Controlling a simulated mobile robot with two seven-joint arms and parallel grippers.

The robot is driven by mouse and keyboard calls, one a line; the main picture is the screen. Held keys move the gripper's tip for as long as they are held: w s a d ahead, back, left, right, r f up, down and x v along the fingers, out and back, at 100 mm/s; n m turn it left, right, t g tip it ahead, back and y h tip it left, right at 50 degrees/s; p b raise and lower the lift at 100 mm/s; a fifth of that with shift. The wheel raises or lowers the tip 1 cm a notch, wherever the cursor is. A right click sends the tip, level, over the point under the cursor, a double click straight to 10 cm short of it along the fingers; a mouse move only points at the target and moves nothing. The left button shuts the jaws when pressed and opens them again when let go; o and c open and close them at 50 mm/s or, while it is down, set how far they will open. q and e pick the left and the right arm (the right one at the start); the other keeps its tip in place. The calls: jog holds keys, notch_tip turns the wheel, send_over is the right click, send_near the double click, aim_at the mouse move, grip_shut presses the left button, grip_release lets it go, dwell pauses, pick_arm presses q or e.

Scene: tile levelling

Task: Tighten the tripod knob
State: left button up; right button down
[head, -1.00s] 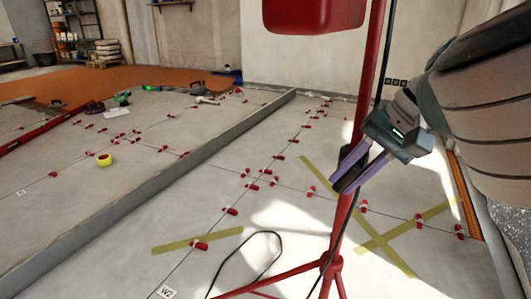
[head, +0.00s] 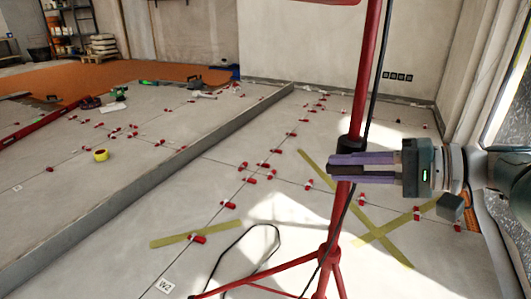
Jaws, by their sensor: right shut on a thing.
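The red tripod (head: 364,80) stands at the right of centre in the head view, with its legs spread at the bottom of the picture. A black collar (head: 350,143) sits on its pole. My right gripper (head: 332,167) reaches in from the right, level, with its purple fingers across the pole just below the collar. It is shut on the dark tripod knob (head: 347,169), which shows only as a narrow strip between the fingers. The way the knob is turned cannot be seen. My left gripper is not in view.
A black cable (head: 372,70) hangs beside the pole and loops on the floor. Red levelling clips (head: 228,205) dot the tiles. Yellow tape strips (head: 385,248) lie around the tripod.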

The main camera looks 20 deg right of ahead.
jog(key=t+y+b, duration=0.1)
jog(key=b, duration=0.2)
jog(key=shift+f+t, duration=0.4)
jog(key=shift+r+t+y+b, duration=0.15)
jog(key=shift+t+y+b, duration=0.15)
jog(key=shift+y+b, duration=0.2)
jog(key=c, duration=0.8)
grip_release()
jog(key=shift+r, duration=0.1)
jog(key=shift+o, duration=0.2)
